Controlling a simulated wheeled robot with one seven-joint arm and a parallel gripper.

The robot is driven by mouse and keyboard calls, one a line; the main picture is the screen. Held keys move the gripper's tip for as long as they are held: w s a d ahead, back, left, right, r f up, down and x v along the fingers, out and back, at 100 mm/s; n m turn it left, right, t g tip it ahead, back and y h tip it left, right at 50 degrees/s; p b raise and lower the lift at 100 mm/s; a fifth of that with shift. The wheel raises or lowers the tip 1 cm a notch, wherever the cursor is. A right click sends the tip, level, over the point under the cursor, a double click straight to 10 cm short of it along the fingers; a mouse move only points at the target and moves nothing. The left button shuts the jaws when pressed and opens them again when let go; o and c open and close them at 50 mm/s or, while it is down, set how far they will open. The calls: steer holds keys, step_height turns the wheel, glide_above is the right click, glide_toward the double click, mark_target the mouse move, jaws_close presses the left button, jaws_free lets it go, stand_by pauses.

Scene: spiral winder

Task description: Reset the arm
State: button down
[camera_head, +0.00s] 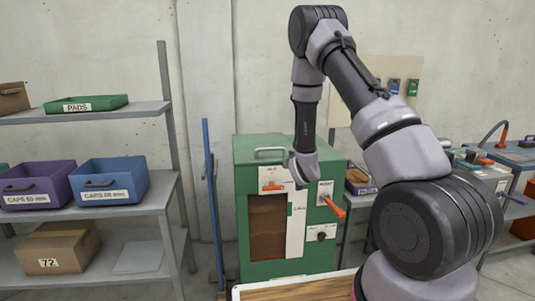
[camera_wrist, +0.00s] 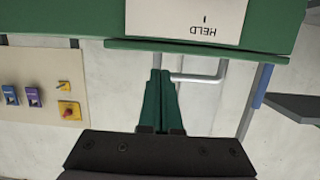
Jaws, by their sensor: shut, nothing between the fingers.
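My arm rises from the right in the head view and bends down over the green cabinet (camera_head: 285,155). My gripper (camera_wrist: 161,76) shows in the wrist view with its two dark green fingers together, shut and empty. In the head view the wrist end hangs in front of the cabinet's upper front, and the fingers are hard to make out. The wrist view is upside down and shows a green surface with a white label (camera_wrist: 187,18) reading HELD. A light grey bar handle (camera_wrist: 205,77) appears just beside the fingertips; I cannot tell whether they touch.
The cabinet has an orange lever (camera_head: 333,207) and a black knob (camera_head: 321,236). Shelves (camera_head: 90,215) at left hold a green PADS tray (camera_head: 105,103), a purple bin (camera_head: 35,190), a blue bin (camera_head: 112,182) and a cardboard box (camera_head: 58,250). A blue pole (camera_head: 213,200) stands left of the cabinet.

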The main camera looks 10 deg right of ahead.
steer(key=s+d+r+m+g, duration=0.2)
steer(key=s+r, duration=0.3)
steer(key=r, duration=0.5)
steer(key=s+d+r+m+g, duration=0.15)
steer(key=s+r, duration=0.25)
steer(key=r, duration=0.7)
steer(key=s+a+r+g+y, duration=0.1)
steer(key=s+r, duration=0.3)
steer(key=s, duration=1.1)
steer(key=s+a+r+g+y, duration=0.1)
steer(key=s+r+g, duration=0.2)
steer(key=s, duration=1.2)
steer(key=shift+s+a+r, duration=0.15)
steer(key=shift+s+r, duration=0.25)
steer(key=shift+r, duration=0.55)
steer(key=shift+m+g, duration=0.25)
